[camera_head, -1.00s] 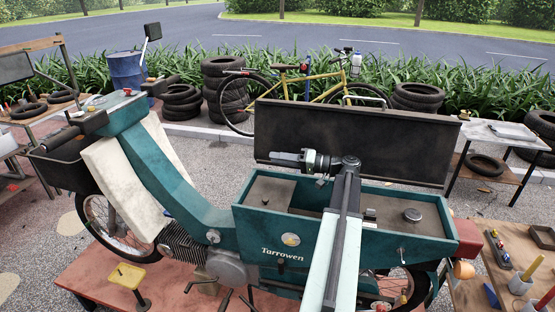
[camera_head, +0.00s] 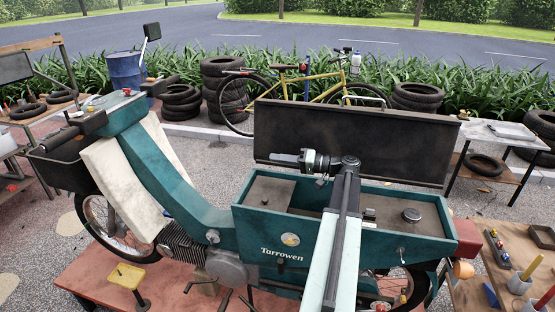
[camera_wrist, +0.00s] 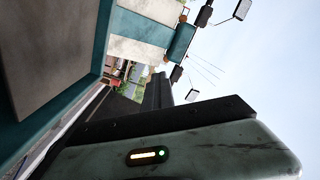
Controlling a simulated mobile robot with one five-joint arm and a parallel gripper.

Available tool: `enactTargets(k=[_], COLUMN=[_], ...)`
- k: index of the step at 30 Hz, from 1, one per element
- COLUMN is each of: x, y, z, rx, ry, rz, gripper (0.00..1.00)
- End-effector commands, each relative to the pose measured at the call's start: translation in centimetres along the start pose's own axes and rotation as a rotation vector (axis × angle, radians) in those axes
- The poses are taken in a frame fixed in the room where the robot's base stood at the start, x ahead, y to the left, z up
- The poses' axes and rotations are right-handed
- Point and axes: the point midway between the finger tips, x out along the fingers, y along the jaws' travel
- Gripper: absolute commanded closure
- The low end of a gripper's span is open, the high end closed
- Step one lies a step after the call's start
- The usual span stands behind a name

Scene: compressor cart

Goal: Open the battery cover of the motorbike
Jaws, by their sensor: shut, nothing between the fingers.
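The teal motorbike (camera_head: 220,262), lettered Tarrowen, stands side-on with its seat lid (camera_head: 370,140) raised. Under the lid is an open teal bay. A flat brown-grey panel (camera_head: 268,190) lies at the bay's left end; it may be the battery cover, but I cannot tell for sure. The panel also seems to show at the left of the wrist view (camera_wrist: 45,45), beside a teal wall. My gripper (camera_head: 278,157) is shut and empty, pointing left above the bay, in front of the lid and apart from the panel. Its dark fingers show in the wrist view (camera_wrist: 162,92).
The raised lid stands close behind my gripper. A round black cap (camera_head: 412,214) sits in the bay's right part. The handlebar and mirror (camera_head: 152,32) rise at the far left. A workbench (camera_head: 500,270) with tools is at the right. Space above the bike's step-through is free.

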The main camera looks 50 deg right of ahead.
Motion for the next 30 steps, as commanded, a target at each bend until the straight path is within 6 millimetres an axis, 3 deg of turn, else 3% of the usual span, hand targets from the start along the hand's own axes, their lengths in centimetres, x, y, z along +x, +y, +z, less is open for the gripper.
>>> enactTargets(k=[15,19,20,30], x=[0.08,0.09,0.1,-0.24], y=[-0.02,-0.02,-0.02,0.0], z=[0.03,0.03,0.03,0.01], rx=[0.0,0.0,0.0,0.0], ry=[-0.001,-0.001,-0.001,-0.001], rz=[-0.001,-0.001,-0.001,0.0], gripper=[0.99,0.63,0.58,0.58])
